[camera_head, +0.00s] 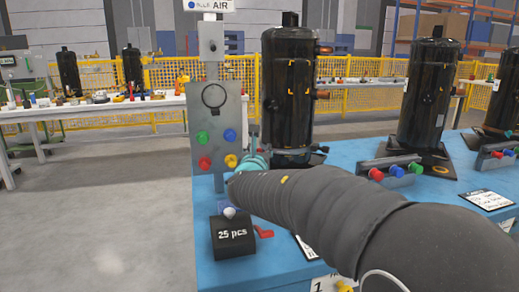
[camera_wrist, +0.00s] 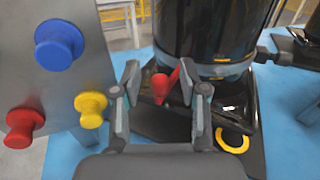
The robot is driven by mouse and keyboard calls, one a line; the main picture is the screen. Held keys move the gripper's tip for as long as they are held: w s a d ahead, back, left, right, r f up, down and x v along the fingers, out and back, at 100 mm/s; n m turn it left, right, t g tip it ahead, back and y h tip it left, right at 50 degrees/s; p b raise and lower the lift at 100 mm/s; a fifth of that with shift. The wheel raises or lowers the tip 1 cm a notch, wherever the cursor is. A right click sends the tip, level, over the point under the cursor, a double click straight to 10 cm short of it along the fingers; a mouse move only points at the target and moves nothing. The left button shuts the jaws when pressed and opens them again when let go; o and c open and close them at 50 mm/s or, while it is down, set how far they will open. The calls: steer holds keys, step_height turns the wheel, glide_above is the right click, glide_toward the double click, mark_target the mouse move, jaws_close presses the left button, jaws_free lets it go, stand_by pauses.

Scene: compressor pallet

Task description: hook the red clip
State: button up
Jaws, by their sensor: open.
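In the wrist view, a small red piece (camera_wrist: 161,84), which looks like the red clip, shows between the two fingers of my gripper (camera_wrist: 160,66). The fingers are apart. I cannot tell whether the piece touches a finger. In the head view my arm hides most of the gripper near the grey panel (camera_head: 207,110). The panel carries blue, red, green and yellow knobs; its blue (camera_wrist: 59,45), red (camera_wrist: 24,128) and yellow (camera_wrist: 91,108) ones show left of my gripper in the wrist view.
A black compressor tank (camera_head: 287,85) stands behind my gripper on the blue pallet (camera_head: 213,275). A black box marked "25 pcs" (camera_head: 233,237) sits at the front, with a red flat piece (camera_head: 264,232) beside it. A second tank (camera_head: 428,95) stands right.

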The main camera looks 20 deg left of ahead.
steer(key=shift+w, duration=0.2)
jaws_close()
steer(key=shift+a, duration=0.1)
